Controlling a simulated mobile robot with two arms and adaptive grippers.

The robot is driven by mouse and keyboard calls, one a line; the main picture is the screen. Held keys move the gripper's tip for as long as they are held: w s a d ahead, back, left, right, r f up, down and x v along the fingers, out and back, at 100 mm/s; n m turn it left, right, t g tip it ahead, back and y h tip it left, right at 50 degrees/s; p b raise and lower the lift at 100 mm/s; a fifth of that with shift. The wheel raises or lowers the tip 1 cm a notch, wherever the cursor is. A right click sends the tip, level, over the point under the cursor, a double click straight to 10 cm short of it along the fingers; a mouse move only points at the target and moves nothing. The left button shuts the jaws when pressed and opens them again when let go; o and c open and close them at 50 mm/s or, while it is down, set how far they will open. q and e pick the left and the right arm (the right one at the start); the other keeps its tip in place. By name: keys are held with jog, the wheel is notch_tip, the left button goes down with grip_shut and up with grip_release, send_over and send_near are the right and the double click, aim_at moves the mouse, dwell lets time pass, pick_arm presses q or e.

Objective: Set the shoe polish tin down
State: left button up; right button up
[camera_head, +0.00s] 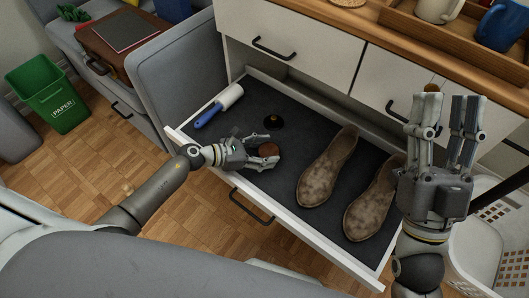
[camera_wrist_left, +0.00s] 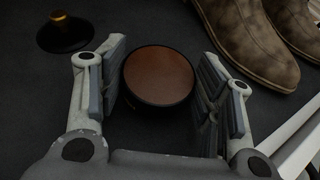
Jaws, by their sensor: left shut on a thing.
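The shoe polish tin (camera_head: 267,150), round with a brown top and dark rim, is between the fingers of my left gripper (camera_head: 266,149), inside the open drawer. In the left wrist view the tin (camera_wrist_left: 158,75) sits flat between the finger pads of my left gripper (camera_wrist_left: 160,88), which is shut on it. The tin is low over the dark drawer floor; I cannot tell whether it touches it. My right gripper (camera_head: 445,120) is raised at the right with its fingers apart, empty, in front of the drawer's right end.
The open drawer (camera_head: 305,238) holds a blue-handled lint roller (camera_head: 218,107), a black round piece with a gold knob (camera_head: 273,122), and two brown shoes (camera_head: 327,168) to the right of the tin. Bare drawer floor lies around the tin. A white basket (camera_head: 480,245) stands at the right.

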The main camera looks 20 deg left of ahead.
jog(key=shift+s+r, duration=0.2)
jog(key=shift+r, duration=0.05)
pick_arm(q)
jog(key=shift+f, duration=0.1)
